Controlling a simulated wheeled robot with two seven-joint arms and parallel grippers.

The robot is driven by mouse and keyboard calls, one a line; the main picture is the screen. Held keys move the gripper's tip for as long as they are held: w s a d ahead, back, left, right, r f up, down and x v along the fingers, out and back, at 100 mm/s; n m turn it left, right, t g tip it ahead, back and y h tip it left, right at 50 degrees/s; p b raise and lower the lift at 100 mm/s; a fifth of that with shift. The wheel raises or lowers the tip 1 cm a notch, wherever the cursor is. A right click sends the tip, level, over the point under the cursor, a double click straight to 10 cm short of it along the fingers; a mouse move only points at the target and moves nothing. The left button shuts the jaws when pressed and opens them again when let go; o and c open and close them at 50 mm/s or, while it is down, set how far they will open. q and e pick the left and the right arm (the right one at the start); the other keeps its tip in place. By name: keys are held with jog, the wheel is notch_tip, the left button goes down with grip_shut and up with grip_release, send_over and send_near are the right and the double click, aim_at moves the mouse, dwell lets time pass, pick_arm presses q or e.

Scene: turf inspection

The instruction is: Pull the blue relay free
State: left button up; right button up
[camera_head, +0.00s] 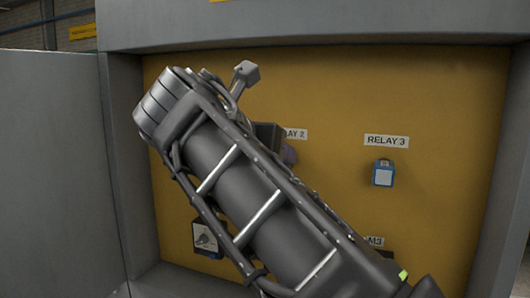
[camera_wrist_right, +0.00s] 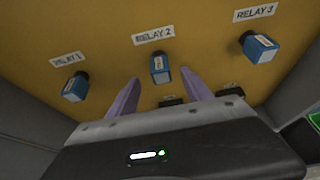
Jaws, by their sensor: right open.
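Three blue relays with pale labels are on the yellow back panel in the right wrist view: one under RELAY 1 (camera_wrist_right: 75,88), one under RELAY 2 (camera_wrist_right: 159,70) and one under RELAY 3 (camera_wrist_right: 260,47). In the head view the relay under RELAY 3 (camera_head: 383,174) is clear; my right arm hides the RELAY 1 area and most of the RELAY 2 area. My right gripper (camera_wrist_right: 160,75) is open, its two purple fingers apart, with the RELAY 2 relay appearing between their tips. I cannot tell whether they touch it. My left gripper is in neither view.
The grey cabinet's side wall (camera_head: 128,170) and open door (camera_head: 48,170) stand at the left. Dark parts (camera_wrist_right: 231,92) sit on the panel below the relays, partly hidden. A part with a pale face (camera_head: 206,239) shows lower left. Panel around RELAY 3 is clear.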

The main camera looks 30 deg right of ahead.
jog(key=x, duration=0.6)
jog(key=shift+w+d+f, duration=0.1)
jog(key=shift+w+d, duration=0.1)
jog(key=shift+c, duration=0.2)
grip_shut()
dwell(0.8)
